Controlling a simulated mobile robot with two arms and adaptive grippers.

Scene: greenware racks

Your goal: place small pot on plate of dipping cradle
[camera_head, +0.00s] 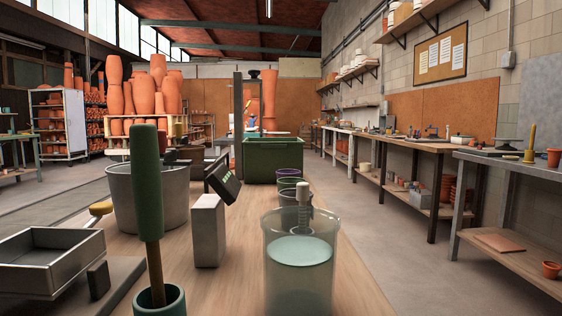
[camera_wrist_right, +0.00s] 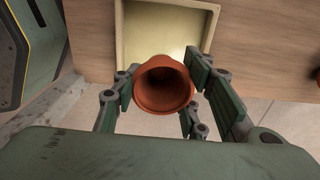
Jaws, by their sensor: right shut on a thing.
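A small terracotta pot (camera_wrist_right: 164,90) is held between the green fingers of my right gripper (camera_wrist_right: 163,82) in the right wrist view, its round mouth facing the camera. A shallow cream tray (camera_wrist_right: 125,45) lies on the wooden surface beyond the pot; the pot covers part of its near side. I cannot tell the height of the pot above it. I cannot clearly make out the dipping cradle or its plate in either view. My left gripper is in neither view, and my right gripper does not show in the head view.
In the head view, a clear vessel of pale liquid (camera_head: 299,276) stands on the wooden table (camera_head: 215,292), with a ribbed grey stem (camera_head: 303,196) at it. A grey bucket (camera_head: 120,195), green crate (camera_head: 268,160), metal tray (camera_head: 40,280) and green-handled tool (camera_head: 147,185) crowd the table.

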